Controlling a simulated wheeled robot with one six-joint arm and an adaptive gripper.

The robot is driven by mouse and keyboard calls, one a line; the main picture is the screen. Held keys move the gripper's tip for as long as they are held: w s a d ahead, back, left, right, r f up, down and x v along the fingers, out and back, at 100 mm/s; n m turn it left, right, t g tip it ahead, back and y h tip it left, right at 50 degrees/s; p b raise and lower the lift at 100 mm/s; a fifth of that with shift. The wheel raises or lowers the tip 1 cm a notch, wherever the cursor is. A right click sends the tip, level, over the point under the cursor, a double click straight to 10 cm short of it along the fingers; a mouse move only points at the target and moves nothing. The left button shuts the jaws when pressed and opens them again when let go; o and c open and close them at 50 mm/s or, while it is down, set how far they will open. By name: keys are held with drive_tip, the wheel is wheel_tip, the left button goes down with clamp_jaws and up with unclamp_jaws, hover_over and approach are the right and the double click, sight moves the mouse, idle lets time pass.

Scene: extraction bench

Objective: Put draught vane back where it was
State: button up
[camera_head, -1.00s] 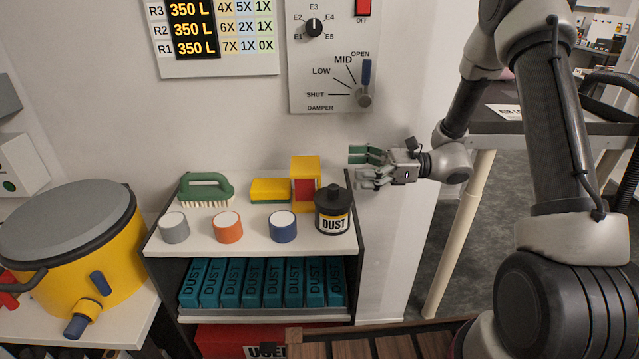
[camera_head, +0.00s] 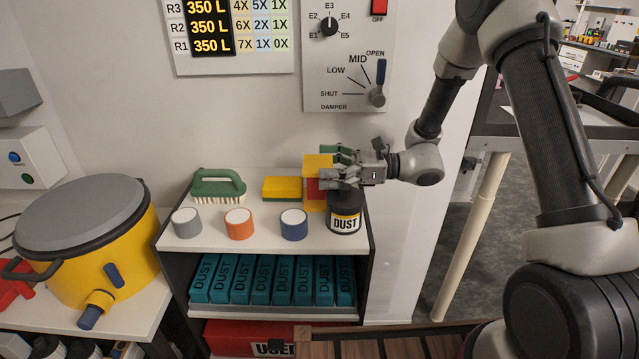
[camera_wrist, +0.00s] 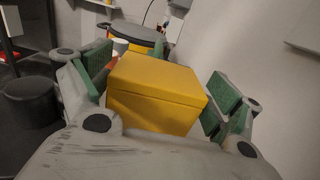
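A yellow upright block with a red front panel (camera_head: 315,189) stands at the back of the white shelf top (camera_head: 215,238). I cannot tell for sure that it is the draught vane. My gripper (camera_head: 337,168) reaches in from the right at its upper part. In the wrist view the yellow block (camera_wrist: 155,95) lies between my two green-padded fingers (camera_wrist: 158,85), with narrow gaps seeming to show at its sides. My gripper is open. On the wall panel the damper lever (camera_head: 380,75) points up at OPEN.
A black DUST jar (camera_head: 345,222) stands just below my gripper. A yellow drum (camera_head: 90,265) stands left. Several teal DUST boxes fill the shelf below.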

drive_tip(key=c, duration=0.9)
drive_tip(key=shift+o, duration=0.2)
drive_tip(key=shift+r, duration=0.1)
